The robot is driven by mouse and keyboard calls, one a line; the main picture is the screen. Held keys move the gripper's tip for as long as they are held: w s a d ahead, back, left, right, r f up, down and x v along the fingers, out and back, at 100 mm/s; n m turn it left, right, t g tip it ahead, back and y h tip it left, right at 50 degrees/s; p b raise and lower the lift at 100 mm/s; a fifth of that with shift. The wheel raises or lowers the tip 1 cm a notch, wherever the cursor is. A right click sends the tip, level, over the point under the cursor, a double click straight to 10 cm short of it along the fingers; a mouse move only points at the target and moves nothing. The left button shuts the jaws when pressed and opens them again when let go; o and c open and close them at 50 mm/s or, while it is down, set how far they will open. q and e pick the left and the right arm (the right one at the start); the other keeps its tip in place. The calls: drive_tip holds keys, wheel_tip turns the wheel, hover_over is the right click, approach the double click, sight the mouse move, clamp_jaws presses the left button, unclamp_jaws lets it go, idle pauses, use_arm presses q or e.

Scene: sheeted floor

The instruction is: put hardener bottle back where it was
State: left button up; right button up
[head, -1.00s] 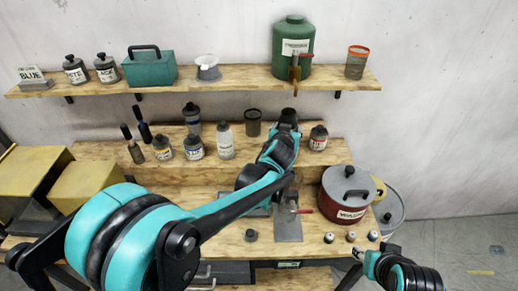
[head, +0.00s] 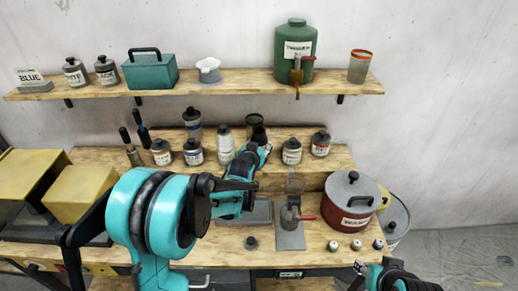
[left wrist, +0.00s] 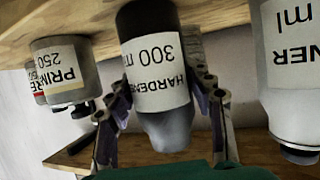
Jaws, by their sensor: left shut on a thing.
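The hardener bottle (left wrist: 160,75) fills the middle of the left wrist view, which shows it upside down, with a white "HARDENER 300 ml" label and a dark base end. My left gripper (left wrist: 163,125) is shut on it, one finger on each side. In the head view my left gripper (head: 256,146) is at the middle riser shelf, and the arm hides most of the bottle. The bottle is between the pale thinner bottle (head: 226,146) and a primer bottle (head: 291,151). I cannot tell whether its base touches the wood. My right gripper (head: 361,267) is low at the right, its jaws unclear.
Another small bottle (head: 320,144) stands farther right. A red pot (head: 352,203), several small paint pots and a grey plate (head: 289,238) are on the lower bench. The upper shelf (head: 230,91) is above.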

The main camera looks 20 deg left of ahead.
use_arm(q)
drive_tip(key=shift+f, duration=0.15)
drive_tip(key=shift+f, duration=0.1)
drive_tip(key=o, duration=1.6)
drive_tip(key=shift+c, duration=0.2)
